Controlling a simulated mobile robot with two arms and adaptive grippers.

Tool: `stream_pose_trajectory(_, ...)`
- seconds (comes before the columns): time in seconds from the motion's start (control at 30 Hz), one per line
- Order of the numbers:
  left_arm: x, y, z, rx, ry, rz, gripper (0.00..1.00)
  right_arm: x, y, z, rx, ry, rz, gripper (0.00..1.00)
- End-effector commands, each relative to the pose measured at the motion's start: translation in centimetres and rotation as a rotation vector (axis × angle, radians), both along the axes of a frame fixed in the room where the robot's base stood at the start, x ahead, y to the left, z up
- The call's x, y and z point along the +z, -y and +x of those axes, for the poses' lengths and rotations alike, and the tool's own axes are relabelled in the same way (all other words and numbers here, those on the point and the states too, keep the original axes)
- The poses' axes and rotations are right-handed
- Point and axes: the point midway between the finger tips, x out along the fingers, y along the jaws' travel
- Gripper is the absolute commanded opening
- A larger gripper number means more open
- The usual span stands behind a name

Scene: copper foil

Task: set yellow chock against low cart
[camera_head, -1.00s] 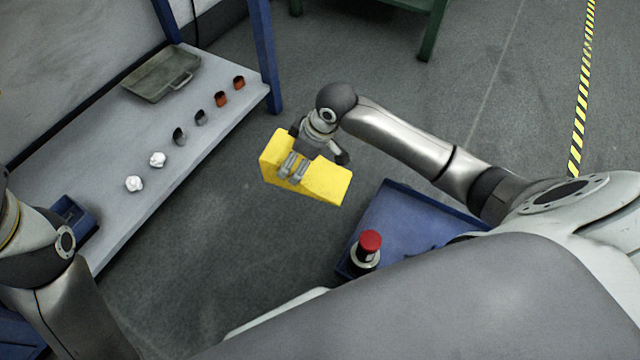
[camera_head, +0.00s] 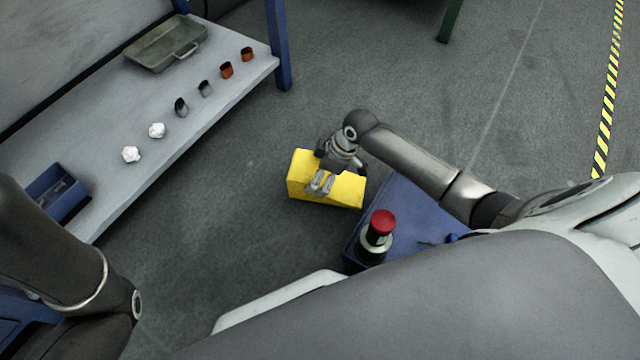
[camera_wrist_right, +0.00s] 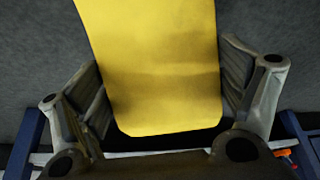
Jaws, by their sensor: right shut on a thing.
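The yellow chock (camera_head: 302,178) is a wedge-shaped block, seen in the middle of the head view. My right gripper (camera_head: 320,184) is shut on it from above, and its fingers hide part of the chock. In the right wrist view the yellow chock (camera_wrist_right: 150,60) lies between both fingers. The low cart (camera_head: 410,208) is blue, with a flat top, just right of the chock. The chock's right end appears close to the cart's left side; I cannot tell whether they touch or whether the chock rests on the floor. My left gripper is outside the view.
A red-topped cylinder (camera_head: 379,232) stands on the cart's near left corner. At left, a grey bench (camera_head: 110,190) holds a metal tray (camera_head: 165,45), a blue bin (camera_head: 55,190) and several small parts. Grey floor (camera_head: 225,200) between bench and chock is clear.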

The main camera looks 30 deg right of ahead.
Motion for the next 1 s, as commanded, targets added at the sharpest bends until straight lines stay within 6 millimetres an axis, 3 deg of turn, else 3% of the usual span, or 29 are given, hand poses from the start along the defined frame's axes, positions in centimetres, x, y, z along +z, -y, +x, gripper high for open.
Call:
stream_pose_trajectory(0.27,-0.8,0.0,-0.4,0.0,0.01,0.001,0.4,-1.3,0.0,0.1,-0.001,0.003,0.001,0.46)
stream_pose_trajectory(0.57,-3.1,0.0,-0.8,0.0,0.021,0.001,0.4,-4.5,-0.1,0.1,0.0,0.004,0.002,0.46)
stream_pose_trajectory(0.97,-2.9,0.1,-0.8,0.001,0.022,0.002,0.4,-4.7,0.0,0.1,-0.001,0.003,0.0,0.46)
stream_pose_trajectory(1.0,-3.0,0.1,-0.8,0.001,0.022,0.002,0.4,-4.9,0.0,0.0,0.0,-0.001,-0.001,0.9)
